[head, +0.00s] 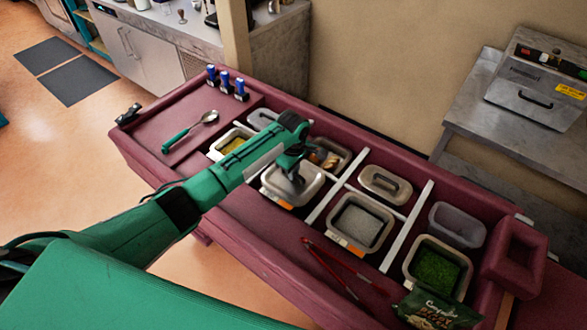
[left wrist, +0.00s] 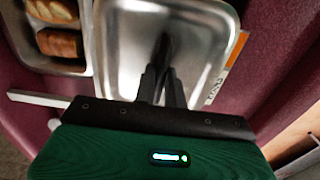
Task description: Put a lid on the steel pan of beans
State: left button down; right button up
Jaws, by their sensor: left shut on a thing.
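My left gripper (head: 291,172) is shut on the handle of a steel lid (head: 305,190). In the left wrist view the fingers (left wrist: 166,92) pinch the dark upright handle in the middle of the shiny lid (left wrist: 125,45). The lid lies over the place of a steel pan with an orange-edged label (left wrist: 222,75) at its front. The lid hides whatever is inside, so I see no beans. I cannot tell whether the rim touches the pan. My right gripper is not in view.
Pans with bread rolls (head: 325,157), grey contents (head: 358,222) and green herbs (head: 437,266) sit nearby in the maroon counter. Another handled lid (head: 385,184) lies to the right. Red tongs (head: 330,264), a green-handled spoon (head: 190,130) and a green bag (head: 438,310) lie around.

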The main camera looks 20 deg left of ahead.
pick_arm(q)
jog(key=c, duration=1.5)
grip_release()
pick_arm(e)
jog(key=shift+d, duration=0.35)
